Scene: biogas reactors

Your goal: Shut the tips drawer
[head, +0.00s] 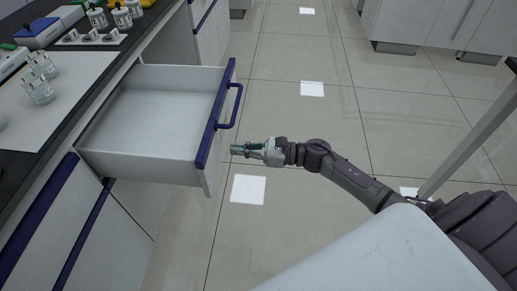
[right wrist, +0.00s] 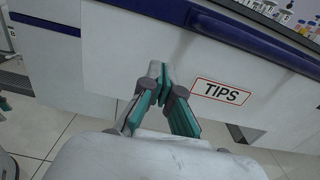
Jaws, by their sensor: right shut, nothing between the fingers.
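The tips drawer (head: 150,160) is pulled out from the bench at the left of the head view, and its inside looks empty. Its front has a blue top edge and a blue bar handle (head: 237,108). In the right wrist view, the drawer front (right wrist: 130,60) carries a "TIPS" label (right wrist: 221,92). My right gripper (head: 236,150) is shut and empty, just outside the drawer front, below the handle in the head view. In the right wrist view its fingertips (right wrist: 159,70) point at the front, left of the label. I cannot tell whether they touch it. My left gripper is not in view.
The dark bench top (head: 75,90) above the drawer holds glass beakers (head: 38,88), bottles (head: 97,17) and a white mat (head: 60,115). Tiled floor (head: 300,100) is clear right of the drawer. A table leg (head: 470,150) stands at the right.

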